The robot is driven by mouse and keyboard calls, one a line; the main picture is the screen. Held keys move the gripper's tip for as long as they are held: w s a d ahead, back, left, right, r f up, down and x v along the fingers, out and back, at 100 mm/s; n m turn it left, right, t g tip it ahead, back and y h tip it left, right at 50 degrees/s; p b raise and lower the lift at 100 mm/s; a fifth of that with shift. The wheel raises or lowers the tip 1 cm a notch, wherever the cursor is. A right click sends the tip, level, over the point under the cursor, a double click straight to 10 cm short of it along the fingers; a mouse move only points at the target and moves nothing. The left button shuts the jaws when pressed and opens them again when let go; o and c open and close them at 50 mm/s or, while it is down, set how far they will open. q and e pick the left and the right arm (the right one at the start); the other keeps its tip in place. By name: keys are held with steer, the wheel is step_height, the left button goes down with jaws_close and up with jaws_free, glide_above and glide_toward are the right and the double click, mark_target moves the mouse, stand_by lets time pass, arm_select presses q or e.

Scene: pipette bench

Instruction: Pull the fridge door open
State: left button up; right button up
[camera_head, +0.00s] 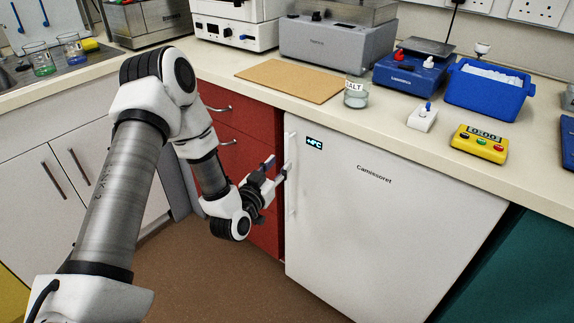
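The white fridge (390,225) stands under the counter, and its door looks shut. It has a small lit display near its top left corner. A white vertical handle (291,200) runs along the door's left edge. My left gripper (277,167) is just left of the handle's upper part, with its fingers pointing up and to the right. The fingers look spread apart with a gap between them. One fingertip is close to the handle; I cannot tell if it touches. My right gripper is not in view.
Red drawers (240,125) with metal handles are left of the fridge, behind my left arm. A teal cabinet (510,265) is to the right. The counter above holds a brown board (290,80), a salt jar (356,98) and a yellow timer (479,143). Brown floor (215,285) in front is clear.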

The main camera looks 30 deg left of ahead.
mark_target(286, 157)
arm_select(q)
steer(key=w, duration=0.5)
steer(key=shift+w+a, duration=0.15)
steer(key=shift+a, duration=0.2)
steer(key=shift+f, duration=0.1)
jaws_close()
